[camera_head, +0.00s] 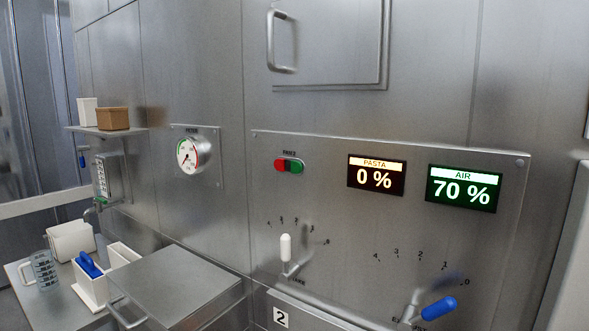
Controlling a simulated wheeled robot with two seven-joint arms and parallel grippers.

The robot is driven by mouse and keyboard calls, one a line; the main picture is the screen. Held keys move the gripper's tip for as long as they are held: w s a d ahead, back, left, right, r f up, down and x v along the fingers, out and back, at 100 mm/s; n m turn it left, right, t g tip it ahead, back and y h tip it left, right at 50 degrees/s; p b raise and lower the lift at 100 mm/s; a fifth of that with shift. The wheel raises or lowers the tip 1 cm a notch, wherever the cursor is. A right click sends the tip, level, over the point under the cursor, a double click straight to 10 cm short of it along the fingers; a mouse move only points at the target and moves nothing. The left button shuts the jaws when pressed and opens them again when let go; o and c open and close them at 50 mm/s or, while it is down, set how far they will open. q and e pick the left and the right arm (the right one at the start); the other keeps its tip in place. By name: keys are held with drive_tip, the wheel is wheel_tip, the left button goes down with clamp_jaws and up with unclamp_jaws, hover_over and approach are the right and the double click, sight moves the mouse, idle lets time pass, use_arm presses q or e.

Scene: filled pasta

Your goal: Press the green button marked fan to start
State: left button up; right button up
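A small rounded switch on the steel control panel (335,215) has a red button (281,164) on its left side and a green button (297,166) on its right side. The label above it is too small to read with certainty, so I cannot confirm that it says fan. The green button is uncovered, with nothing in front of it. Neither of my grippers shows in the head view.
Displays read PASTA 0 % (375,175) and AIR 70 % (464,188). Below are a white-handled lever (286,250) and a blue-handled lever (438,308). A round gauge (189,154) is left. A steel lidded box (175,285) and white containers (92,288) stand lower left.

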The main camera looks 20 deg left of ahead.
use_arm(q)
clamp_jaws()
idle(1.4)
